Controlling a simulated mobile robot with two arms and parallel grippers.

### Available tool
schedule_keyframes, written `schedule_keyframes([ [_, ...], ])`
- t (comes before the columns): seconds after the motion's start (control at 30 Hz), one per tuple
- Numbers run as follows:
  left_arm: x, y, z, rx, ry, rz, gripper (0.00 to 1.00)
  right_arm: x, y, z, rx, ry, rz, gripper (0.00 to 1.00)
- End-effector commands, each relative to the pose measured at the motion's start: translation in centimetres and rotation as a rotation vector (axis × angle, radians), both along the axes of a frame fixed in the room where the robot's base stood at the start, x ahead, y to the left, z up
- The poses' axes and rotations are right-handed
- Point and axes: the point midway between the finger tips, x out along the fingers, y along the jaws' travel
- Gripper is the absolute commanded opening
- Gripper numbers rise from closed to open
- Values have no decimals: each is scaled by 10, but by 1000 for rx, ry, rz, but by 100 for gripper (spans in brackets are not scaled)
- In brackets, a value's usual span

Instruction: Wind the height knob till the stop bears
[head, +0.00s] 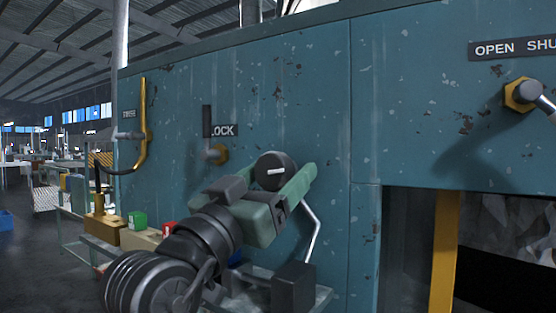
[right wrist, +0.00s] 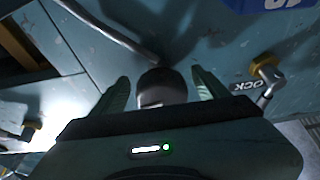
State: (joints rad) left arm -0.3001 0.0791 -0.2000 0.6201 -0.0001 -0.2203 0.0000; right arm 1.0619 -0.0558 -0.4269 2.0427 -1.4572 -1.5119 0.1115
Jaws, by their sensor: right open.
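The height knob appears to be the dark round knob (head: 275,168) with a white mark on its face, on the teal panel (head: 300,95). No label for it can be read. My right gripper (head: 287,170) is at the knob with its green fingers apart. In the right wrist view the knob (right wrist: 162,88) sits between the two open fingers (right wrist: 162,82), with a visible gap on each side. The stop cannot be made out. My left gripper is not in view.
A brass-based lock lever (head: 218,154) is left of the knob. A bent metal rod (head: 313,222) hangs below right. An open/shut handle (head: 525,94) is at far right, above a dark opening with a yellow post (head: 443,255). Small boxes (head: 138,220) stand lower left.

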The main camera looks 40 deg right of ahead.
Motion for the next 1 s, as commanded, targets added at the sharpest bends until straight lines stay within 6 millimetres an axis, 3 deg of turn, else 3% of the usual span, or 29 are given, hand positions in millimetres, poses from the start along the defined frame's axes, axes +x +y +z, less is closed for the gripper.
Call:
schedule_keyframes([
  [0.3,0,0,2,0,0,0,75,1,-3,1,0,-1,1,72],
  [0.5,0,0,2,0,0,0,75,1,-2,1,0,-1,1,16],
  [0.53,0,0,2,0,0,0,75,1,-3,1,0,-1,1,13],
  [0.77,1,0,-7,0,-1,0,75,1,-3,-2,10,-25,1,13],
  [1.0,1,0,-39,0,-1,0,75,1,-2,-5,56,-136,3,13],
])
